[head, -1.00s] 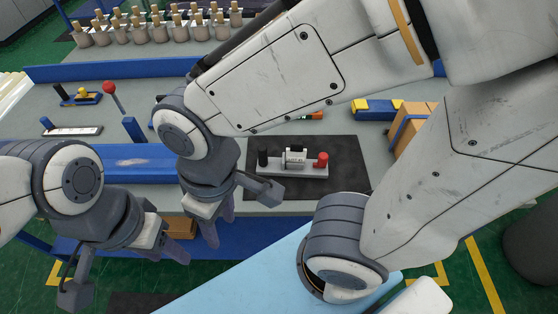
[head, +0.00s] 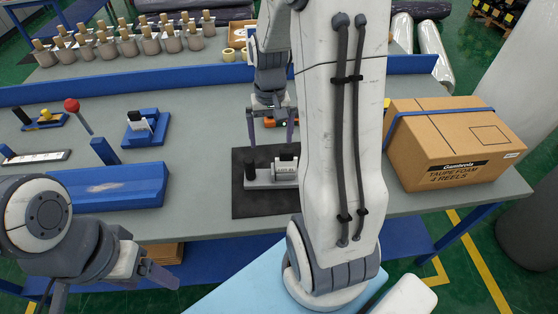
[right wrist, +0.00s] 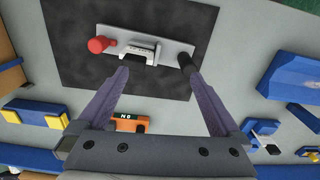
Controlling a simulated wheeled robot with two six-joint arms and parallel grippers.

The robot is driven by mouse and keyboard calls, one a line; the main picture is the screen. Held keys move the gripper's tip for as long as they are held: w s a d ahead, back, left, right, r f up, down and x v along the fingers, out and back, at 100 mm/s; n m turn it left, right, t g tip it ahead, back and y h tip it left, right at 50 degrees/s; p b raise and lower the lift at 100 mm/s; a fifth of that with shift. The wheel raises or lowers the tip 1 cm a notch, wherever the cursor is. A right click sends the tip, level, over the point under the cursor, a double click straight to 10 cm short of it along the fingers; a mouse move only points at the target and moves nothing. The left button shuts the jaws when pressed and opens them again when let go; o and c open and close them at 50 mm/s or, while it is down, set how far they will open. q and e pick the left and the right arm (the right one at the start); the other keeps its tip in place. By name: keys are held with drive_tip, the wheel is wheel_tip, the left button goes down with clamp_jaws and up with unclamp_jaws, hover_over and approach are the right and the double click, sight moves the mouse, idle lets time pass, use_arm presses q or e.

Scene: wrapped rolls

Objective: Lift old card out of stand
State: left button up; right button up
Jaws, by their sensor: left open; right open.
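A grey stand (head: 262,184) lies on a black mat (head: 240,207). It has a black knob at its left end and an upright white card (head: 286,168) with small dark print; my right arm hides its right end. In the right wrist view, the stand (right wrist: 181,50) shows a red knob, and the card (right wrist: 140,50) is near its middle. My right gripper (head: 271,142) is open and empty, above the table near the mat's far edge. In the right wrist view, its fingers (right wrist: 156,73) point towards the stand. My left gripper (head: 112,297) is open at the lower left, off the table's front.
A blue holder with a white piece (head: 145,127) stands left of the mat. An orange block (head: 268,123) lies beyond the mat. A blue block (head: 120,187) lies at the left front. A cardboard box (head: 450,145) fills the right side.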

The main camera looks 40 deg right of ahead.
drive_tip(key=m, duration=0.1)
hover_over(286, 161)
drive_tip(key=shift+w+d+f, duration=0.2)
drive_tip(key=shift+w+f, duration=0.05)
drive_tip(key=shift+f, duration=0.25)
drive_tip(key=shift+w+d+f, duration=0.15)
drive_tip(key=shift+w+f, duration=0.05)
drive_tip(key=shift+f, duration=0.25)
drive_tip(key=shift+m, duration=0.3)
drive_tip(key=f, duration=0.4)
drive_tip(key=shift+d+f, duration=0.2)
drive_tip(key=shift+f, duration=0.05)
drive_tip(key=shift+s+a+f+p, duration=0.1)
drive_tip(key=shift+f+p, duration=0.2)
drive_tip(key=shift+f, duration=1.2)
drive_tip(key=shift+a+f+p, duration=0.1)
drive_tip(key=shift+f+p, duration=0.15)
drive_tip(key=shift+f, duration=1.2)
drive_tip(key=c, duration=1.2)
drive_tip(key=shift+r, duration=0.1)
